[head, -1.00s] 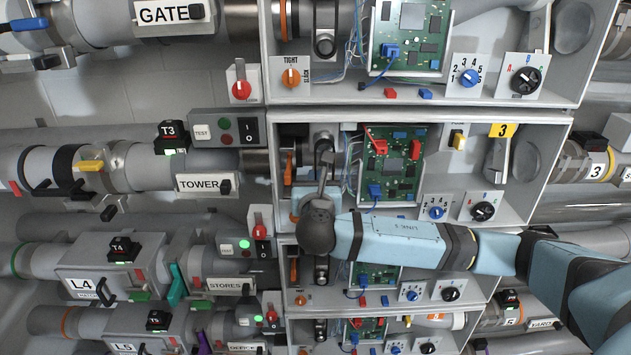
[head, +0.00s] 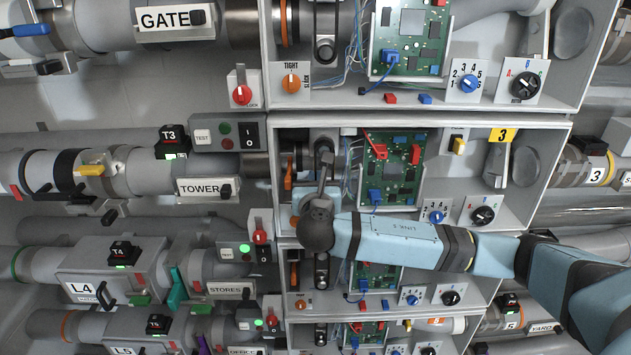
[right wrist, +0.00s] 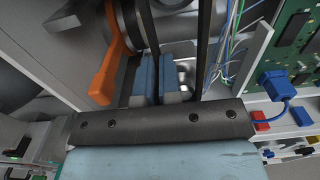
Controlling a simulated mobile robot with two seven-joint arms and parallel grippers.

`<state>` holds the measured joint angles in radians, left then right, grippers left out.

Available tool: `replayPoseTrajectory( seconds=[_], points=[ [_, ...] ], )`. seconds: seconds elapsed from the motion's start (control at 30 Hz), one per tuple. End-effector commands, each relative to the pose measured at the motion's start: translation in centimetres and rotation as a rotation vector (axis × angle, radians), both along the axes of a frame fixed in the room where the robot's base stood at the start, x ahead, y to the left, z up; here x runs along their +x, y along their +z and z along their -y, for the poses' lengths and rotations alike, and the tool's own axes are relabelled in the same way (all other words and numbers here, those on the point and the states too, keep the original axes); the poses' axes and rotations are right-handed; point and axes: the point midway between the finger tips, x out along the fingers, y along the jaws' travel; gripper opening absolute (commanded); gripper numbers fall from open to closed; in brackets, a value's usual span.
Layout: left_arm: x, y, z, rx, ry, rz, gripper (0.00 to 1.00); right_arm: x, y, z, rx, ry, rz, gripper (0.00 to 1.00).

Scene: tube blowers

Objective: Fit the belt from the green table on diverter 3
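The lower pulley is hidden behind my wrist. The green table and my left gripper are out of view.
An orange lever (head: 288,171) stands close left of the gripper, also in the right wrist view (right wrist: 108,60). Wires and a green circuit board (head: 392,172) are close on the right. A selector knob (head: 436,217) and a black knob (head: 484,213) sit below. Similar boxes lie above and below.

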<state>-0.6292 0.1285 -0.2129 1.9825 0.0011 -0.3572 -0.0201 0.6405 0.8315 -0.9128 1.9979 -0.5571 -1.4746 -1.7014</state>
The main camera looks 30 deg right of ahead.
Motion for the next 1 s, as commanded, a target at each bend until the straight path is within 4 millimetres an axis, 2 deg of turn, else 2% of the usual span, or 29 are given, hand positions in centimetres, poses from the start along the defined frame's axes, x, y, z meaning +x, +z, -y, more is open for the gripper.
replayPoseTrajectory(
  seconds=[1.0],
  points=[
    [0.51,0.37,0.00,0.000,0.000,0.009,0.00,0.29,-0.02,0.20,0.000,-0.001,0.000,0.00]
  ],
)
